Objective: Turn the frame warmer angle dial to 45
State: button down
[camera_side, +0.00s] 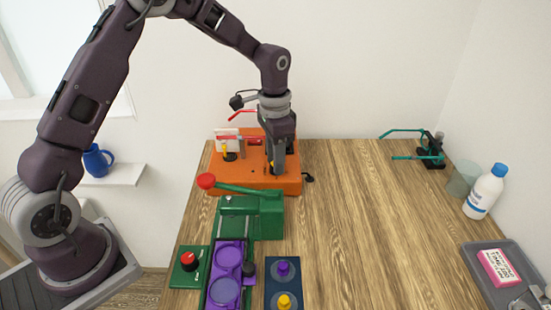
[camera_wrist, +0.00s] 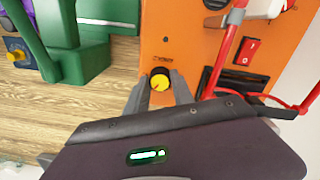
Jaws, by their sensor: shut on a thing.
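An orange machine (camera_side: 262,184) stands at the back left of the table, and its top fills the upper middle of the wrist view (camera_wrist: 185,45). My gripper (camera_side: 273,168) points down over the machine. In the wrist view my gripper (camera_wrist: 160,88) has one finger on each side of the dial and is shut on it. The fingers partly cover the dial's sides.
A red rocker switch (camera_wrist: 248,50) and a red wire arm (camera_wrist: 232,45) are close to my gripper. A green press (camera_side: 262,215) with a red-knobbed lever stands in front. A bottle (camera_side: 484,192) and grey tray (camera_side: 483,254) are at right. The table's middle right is clear.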

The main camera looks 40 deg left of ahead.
jog(key=m, duration=0.5)
jog(key=shift+w+m, duration=0.1)
jog(key=shift+m, duration=0.2)
jog(key=m, duration=0.5)
jog(key=shift+r+m, duration=0.1)
jog(key=shift+m, duration=0.3)
jog(key=c, duration=1.1)
grip_release()
notch_tip(320, 180, up, 7)
jog(key=shift+w, duration=0.15)
jog(key=shift+r, duration=0.1)
